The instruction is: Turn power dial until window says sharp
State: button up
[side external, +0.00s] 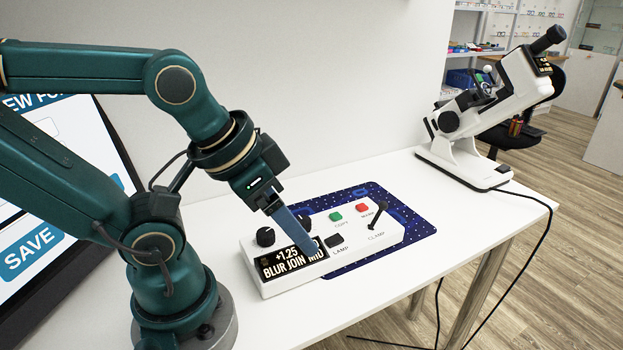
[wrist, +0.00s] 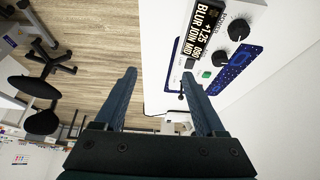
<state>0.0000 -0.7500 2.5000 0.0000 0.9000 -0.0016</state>
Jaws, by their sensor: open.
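A white control box (side external: 355,250) lies on the table with two black dials on top. One dial (side external: 265,237) is at its left end; the other dial (side external: 305,222) is partly hidden by my gripper's fingers. The black window (side external: 283,264) reads "+1.25" and "BLUR JOIN MID"; some text is covered by a finger. The wrist view shows the window (wrist: 203,32) and the dials (wrist: 238,29), (wrist: 262,3). My gripper (side external: 308,247) is open and empty above the box near the window; its fingertips (wrist: 158,75) are apart from both dials.
The box carries a green COPY button (side external: 335,216), red MARK button (side external: 362,208), black LAMP switch (side external: 334,239) and CLAMP lever (side external: 378,216). It rests partly on a blue mat (side external: 420,228). A white lensmeter-like instrument (side external: 462,150) stands at right; a screen (side external: 60,190) is at left.

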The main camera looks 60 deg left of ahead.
jog(key=n+g, duration=0.5)
jog(key=n, duration=1.1)
send_over(265, 232)
notch_tip(265, 232, down, 6)
jog(key=shift+w+d+r, duration=0.1)
jog(key=shift+d, duration=0.05)
jog(key=shift+a+f+n+g, duration=0.2)
jog(key=shift+f+n+g, duration=0.1)
jog(key=shift+f, duration=2.3)
